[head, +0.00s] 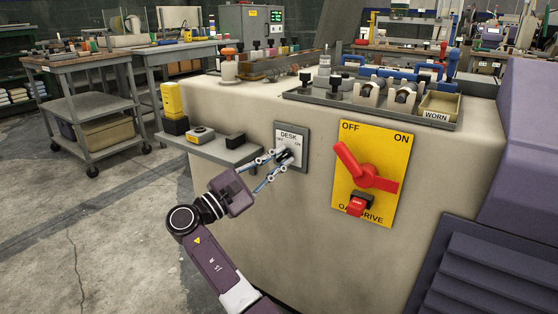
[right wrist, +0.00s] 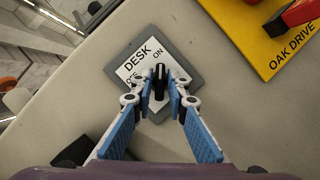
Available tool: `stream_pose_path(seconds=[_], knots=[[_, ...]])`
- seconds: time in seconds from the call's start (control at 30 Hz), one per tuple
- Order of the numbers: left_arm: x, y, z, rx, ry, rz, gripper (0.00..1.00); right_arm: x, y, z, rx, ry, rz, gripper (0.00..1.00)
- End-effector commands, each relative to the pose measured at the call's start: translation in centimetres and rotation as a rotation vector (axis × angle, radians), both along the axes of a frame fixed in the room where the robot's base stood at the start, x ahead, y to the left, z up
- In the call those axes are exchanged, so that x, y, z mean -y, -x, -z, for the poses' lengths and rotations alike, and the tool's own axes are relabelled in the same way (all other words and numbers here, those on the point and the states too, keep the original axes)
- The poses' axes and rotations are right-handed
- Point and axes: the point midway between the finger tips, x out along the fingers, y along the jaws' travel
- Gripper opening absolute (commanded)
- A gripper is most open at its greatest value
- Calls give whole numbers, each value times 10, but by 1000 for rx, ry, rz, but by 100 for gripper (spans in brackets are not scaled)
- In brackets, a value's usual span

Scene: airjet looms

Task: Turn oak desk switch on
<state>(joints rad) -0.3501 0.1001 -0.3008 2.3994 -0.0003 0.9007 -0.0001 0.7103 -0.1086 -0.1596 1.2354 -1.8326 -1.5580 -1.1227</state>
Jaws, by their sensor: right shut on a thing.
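The desk switch is a small grey plate with a white label (head: 290,135) on the front of the beige machine body. It reads DESK, with OFF at left and ON at right, and shows tilted in the right wrist view (right wrist: 135,65). Its black knob (right wrist: 160,80) stands between the fingertips, with its upper end toward the word ON. My right gripper (head: 279,157) is shut on the knob, one blue-padded finger on each side; it also shows in the right wrist view (right wrist: 161,97). The fingers partly hide the knob in the head view. My left gripper is not in view.
A yellow OAK DRIVE panel (head: 397,151) with a red handle (head: 360,172) angled toward OFF and a red lock (head: 357,205) is to the right. A small grey shelf (head: 215,153) juts out at left, holding yellow and black items. A tool tray (head: 340,105) lies on top.

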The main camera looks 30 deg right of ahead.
Motion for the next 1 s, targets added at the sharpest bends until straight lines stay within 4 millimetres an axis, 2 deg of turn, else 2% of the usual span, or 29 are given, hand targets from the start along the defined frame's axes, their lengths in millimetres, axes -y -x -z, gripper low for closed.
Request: stream_pose_path(seconds=[0.07, 0.1, 0.2, 0.47, 0.57, 0.67, 1.0], knots=[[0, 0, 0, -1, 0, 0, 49, -1, 0, 3, -2, -5, 1, 0], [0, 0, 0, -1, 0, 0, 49, -1, 0, 3, -3, -5, 1, 17], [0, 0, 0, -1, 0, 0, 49, 0, 0, 2, -2, -3, 1, 26], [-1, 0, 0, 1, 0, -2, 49, -1, 0, 1, -1, -1, 0, 26], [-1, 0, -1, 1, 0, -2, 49, -7, 1, 3, -2, -2, 0, 26], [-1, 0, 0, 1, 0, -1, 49, -21, 2, 6, -3, -1, -2, 26], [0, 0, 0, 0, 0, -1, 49, -89, 8, 26, -4, -3, -3, 26]])
